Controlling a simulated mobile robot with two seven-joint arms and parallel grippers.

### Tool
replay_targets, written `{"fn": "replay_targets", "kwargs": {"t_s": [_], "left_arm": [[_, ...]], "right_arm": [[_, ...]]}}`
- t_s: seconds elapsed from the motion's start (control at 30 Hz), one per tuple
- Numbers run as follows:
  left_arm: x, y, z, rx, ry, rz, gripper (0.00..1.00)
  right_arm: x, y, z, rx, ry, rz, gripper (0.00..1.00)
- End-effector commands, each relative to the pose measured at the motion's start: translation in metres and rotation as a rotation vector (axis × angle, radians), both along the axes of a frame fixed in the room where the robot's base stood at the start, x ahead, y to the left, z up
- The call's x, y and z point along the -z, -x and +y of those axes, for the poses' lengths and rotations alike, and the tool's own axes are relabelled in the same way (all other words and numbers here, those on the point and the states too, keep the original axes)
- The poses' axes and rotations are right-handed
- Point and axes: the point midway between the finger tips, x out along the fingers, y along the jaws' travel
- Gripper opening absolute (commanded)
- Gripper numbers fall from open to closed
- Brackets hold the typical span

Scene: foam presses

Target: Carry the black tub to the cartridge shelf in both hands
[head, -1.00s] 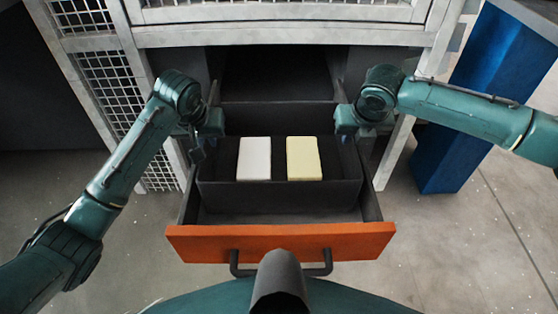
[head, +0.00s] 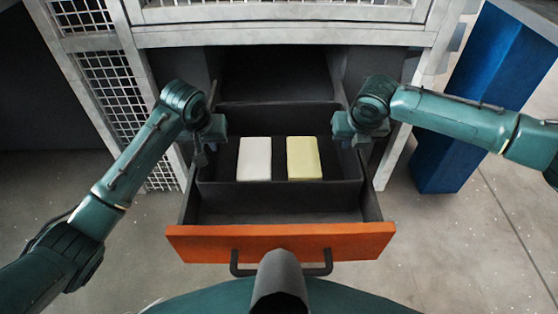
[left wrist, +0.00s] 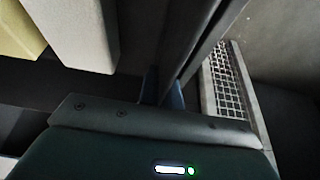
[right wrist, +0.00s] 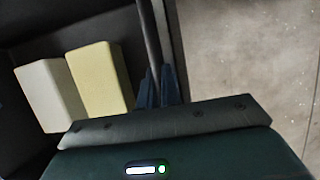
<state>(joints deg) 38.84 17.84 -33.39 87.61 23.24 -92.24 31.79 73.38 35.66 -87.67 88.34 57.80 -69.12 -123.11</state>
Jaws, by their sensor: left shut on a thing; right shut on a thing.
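The black tub (head: 280,188) is inside an open drawer and holds a white block (head: 254,159) and a pale yellow block (head: 303,158) side by side. My left gripper (head: 208,150) is shut on the tub's left wall. My right gripper (head: 352,143) is shut on its right wall. In the left wrist view the fingers (left wrist: 163,88) pinch the wall, with the white block (left wrist: 78,32) beside it. In the right wrist view the fingers (right wrist: 156,87) pinch the opposite wall, near the yellow block (right wrist: 99,76). I cannot tell whether the tub touches the drawer floor.
The drawer's orange front (head: 280,243) with its dark handle faces me. A pale metal frame (head: 285,36) spans above the drawer. Wire mesh (head: 107,83) stands at left and a blue cabinet (head: 470,110) at right. Bare floor lies on both sides.

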Motion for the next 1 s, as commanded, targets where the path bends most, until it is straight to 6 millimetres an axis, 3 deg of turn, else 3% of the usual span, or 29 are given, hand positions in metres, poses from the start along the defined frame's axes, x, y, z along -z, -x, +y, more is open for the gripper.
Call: {"fn": "replay_targets", "kwargs": {"t_s": [0.57, 1.0], "left_arm": [[-0.005, -0.001, 0.0, -0.001, 0.0, -0.003, 0.0], [-0.044, -0.001, 0.001, -0.001, -0.001, -0.002, 0.0]], "right_arm": [[-0.005, -0.001, -0.001, 0.002, -0.001, -0.003, 0.0], [-0.045, -0.001, -0.001, 0.002, 0.0, -0.002, 0.0]]}}
